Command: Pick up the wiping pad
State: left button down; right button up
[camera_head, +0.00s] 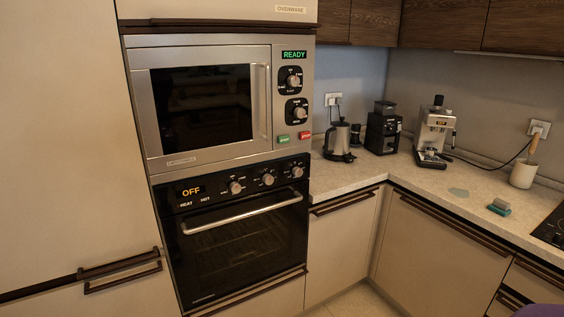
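What looks like the wiping pad (499,208), a small block with a grey top and a teal base, lies on the counter at the right, left of the black cooktop. It lies apart from the things around it. Neither of my grippers shows in the head view, so their state cannot be seen.
An espresso machine (434,135), grinder (383,130) and kettle (338,141) stand at the back. A utensil crock (523,174) stands behind the pad; the cooktop (553,226) is right. Microwave (143,100) and oven (240,245) doors are shut.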

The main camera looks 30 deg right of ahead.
aim_at(502, 207)
jog(key=z, duration=2.4)
jog(key=i, duration=0.1)
